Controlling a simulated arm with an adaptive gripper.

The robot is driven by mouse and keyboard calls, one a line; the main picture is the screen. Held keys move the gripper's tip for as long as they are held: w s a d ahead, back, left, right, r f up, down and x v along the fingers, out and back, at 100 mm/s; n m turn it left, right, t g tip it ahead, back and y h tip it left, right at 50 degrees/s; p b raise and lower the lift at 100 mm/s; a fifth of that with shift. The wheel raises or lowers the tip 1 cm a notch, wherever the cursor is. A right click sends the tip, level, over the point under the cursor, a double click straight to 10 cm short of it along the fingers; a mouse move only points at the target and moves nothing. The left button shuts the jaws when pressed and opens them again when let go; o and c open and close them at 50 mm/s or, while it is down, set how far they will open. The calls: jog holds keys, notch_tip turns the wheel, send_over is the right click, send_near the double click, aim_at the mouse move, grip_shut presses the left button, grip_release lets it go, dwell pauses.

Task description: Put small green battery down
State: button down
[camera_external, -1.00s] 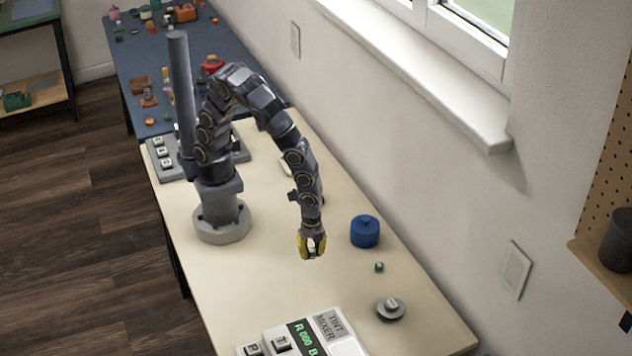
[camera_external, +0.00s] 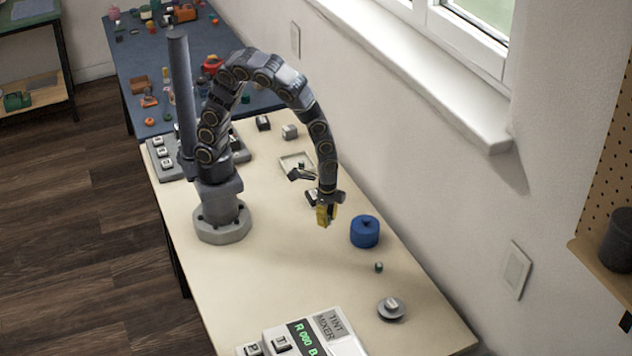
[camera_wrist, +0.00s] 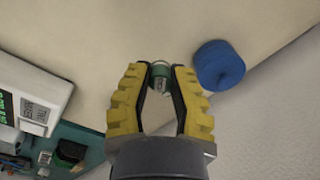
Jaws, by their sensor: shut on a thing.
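My gripper (camera_external: 326,216) is over the beige table, left of a blue round container, with its yellow fingers pointing down. In the wrist view my gripper (camera_wrist: 160,76) is shut on a small green battery (camera_wrist: 160,70), a short cylinder with a pale label, held between the fingertips. In the external view the fingers hide the battery. Its exact height above the table is hard to tell.
The blue container (camera_external: 365,231) stands close to my gripper and also shows in the wrist view (camera_wrist: 219,65). A small green piece (camera_external: 378,267) and a grey disc (camera_external: 391,309) lie nearer the front.

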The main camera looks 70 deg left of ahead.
jog(key=w+a+n, duration=0.7)
jog(key=a, duration=0.1)
jog(key=n, duration=2.2)
send_near(293, 163)
jog(key=shift+d+f, duration=0.1)
jog(key=shift+f, duration=3.75)
jog(key=shift+f, duration=0.2)
jog(key=c, duration=1.3)
grip_release()
